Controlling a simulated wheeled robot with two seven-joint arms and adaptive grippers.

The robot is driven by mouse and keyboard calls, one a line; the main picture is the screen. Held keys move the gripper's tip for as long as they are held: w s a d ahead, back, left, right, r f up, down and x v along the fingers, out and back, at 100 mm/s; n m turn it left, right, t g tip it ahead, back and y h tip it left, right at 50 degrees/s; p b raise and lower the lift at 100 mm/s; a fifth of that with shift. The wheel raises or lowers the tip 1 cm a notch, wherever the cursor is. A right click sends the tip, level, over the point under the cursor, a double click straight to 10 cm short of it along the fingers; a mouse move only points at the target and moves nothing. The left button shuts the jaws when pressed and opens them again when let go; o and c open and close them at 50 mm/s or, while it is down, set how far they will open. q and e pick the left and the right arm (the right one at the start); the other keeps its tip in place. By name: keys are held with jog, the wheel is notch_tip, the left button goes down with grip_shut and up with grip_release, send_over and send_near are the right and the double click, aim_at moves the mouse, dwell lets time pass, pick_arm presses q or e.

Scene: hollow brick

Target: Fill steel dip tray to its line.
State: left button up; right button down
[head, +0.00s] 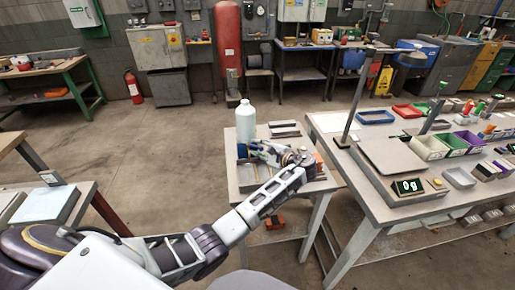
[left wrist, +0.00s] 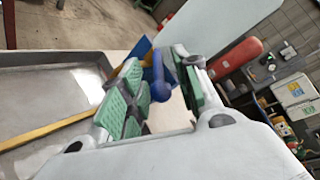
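My left gripper (head: 262,150) reaches over the small middle table (head: 292,186), just in front of a pale bottle-shaped container (head: 245,121). In the left wrist view its green-padded fingers (left wrist: 162,82) stand apart. A blue rounded handle (left wrist: 160,88) shows between them; I cannot tell whether a pad touches it. A blue part also shows beside the gripper in the head view (head: 241,151). A grey steel tray (left wrist: 58,76) with a yellow strip (left wrist: 48,131) fills the left of the wrist view. I cannot make out its liquid level. My right gripper is out of view.
The right bench (head: 370,202) carries a scale reading 0 g (head: 409,187), coloured bins (head: 450,143) and a tall stand. An orange block (head: 318,160) lies near my left wrist. Open floor (head: 165,165) lies left of the middle table.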

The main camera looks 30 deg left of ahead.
pick_arm(q)
jog(key=v, duration=1)
jog(key=shift+d, duration=0.2)
jog(key=shift+s, duration=0.15)
